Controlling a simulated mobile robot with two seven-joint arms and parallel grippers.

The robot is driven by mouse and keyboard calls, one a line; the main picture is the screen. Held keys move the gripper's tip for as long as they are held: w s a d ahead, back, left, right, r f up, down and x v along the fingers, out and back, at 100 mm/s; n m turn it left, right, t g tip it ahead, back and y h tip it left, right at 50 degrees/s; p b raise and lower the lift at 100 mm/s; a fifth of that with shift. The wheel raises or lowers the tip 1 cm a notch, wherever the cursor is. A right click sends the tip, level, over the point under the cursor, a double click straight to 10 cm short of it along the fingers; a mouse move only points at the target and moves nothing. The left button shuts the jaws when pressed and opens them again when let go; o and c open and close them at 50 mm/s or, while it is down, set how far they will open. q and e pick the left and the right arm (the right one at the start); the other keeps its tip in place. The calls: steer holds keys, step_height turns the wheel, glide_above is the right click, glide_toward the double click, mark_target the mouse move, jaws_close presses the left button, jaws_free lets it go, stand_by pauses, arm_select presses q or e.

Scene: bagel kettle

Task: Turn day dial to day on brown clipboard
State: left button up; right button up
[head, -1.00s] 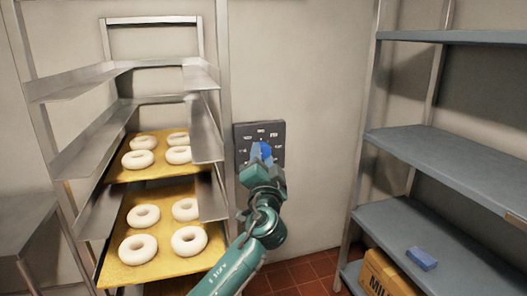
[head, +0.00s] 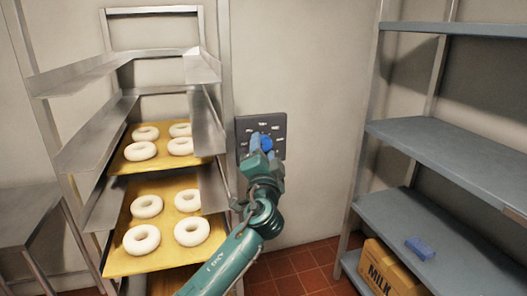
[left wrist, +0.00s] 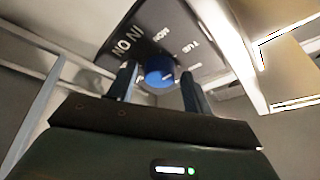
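The day dial is a dark square panel (head: 277,128) on the wall with small white labels and a round blue knob (head: 266,143). In the left wrist view the panel (left wrist: 180,25) shows "MON" and "TUE" labels, and the blue knob (left wrist: 159,71) sits between the fingers. My left gripper (head: 257,146) is at the panel and partly covers it in the head view. Its fingers (left wrist: 159,82) are apart, with a gap seen on each side of the knob; contact cannot be told. The knob's pointing direction is unclear.
A metal rack holds yellow trays (head: 165,263) of white bagels left of the dial. A blue-grey shelf unit (head: 440,150) stands at right, with a blue block (head: 420,248) and a milk carton box (head: 388,270). A metal table (head: 25,215) is at far left.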

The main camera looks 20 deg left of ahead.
arm_select(q)
steer(key=shift+o, duration=0.6)
steer(key=shift+s+d+f, duration=0.15)
steer(key=shift+s+f, duration=0.05)
steer(key=shift+s, duration=0.15)
steer(key=b+v, duration=0.3)
steer(key=v, duration=0.9)
steer(key=shift+s, duration=0.2)
